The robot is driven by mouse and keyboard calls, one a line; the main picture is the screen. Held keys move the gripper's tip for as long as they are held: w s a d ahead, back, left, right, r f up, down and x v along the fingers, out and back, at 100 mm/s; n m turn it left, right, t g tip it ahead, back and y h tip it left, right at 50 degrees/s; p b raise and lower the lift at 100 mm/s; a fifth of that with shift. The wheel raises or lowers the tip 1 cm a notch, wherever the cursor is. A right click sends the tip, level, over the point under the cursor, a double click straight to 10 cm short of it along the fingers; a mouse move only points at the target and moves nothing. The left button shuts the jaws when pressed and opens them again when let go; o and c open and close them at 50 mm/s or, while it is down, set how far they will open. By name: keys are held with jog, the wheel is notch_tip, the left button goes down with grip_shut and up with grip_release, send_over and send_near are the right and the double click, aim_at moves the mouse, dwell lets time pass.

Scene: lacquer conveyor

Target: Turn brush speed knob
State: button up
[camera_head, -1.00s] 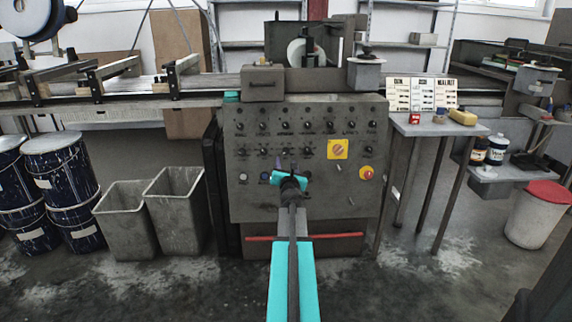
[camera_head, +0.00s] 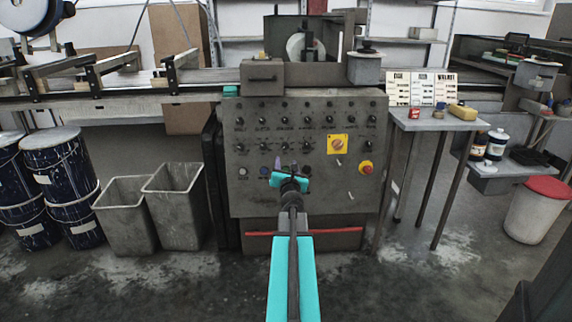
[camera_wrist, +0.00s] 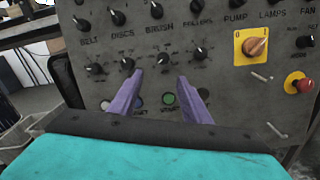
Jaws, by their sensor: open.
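The grey control panel (camera_head: 237,200) faces me with two rows of black knobs. In the wrist view, the upper knob (camera_wrist: 157,10) has the label BRUSH below it. A lower knob (camera_wrist: 163,58) sits in the same column; its own label is not readable. It also shows in the head view (camera_head: 284,146). My gripper (camera_wrist: 160,76) has two purple fingers, spread apart and empty. They point at the panel, with their tips just below and to either side of the lower brush-column knob. Contact is not visible. In the head view my gripper (camera_head: 286,166) is before the panel's lower middle.
A yellow-backed rotary switch (camera_wrist: 253,46) and a red emergency button (camera_wrist: 299,83) lie right of the knobs. A green button (camera_wrist: 169,99) shows between my fingers. Grey bins (camera_head: 173,205) stand left; a small table (camera_head: 440,124) stands right of the panel.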

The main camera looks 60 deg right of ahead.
jog(key=shift+v, duration=2.05)
jog(key=shift+a, duration=0.2)
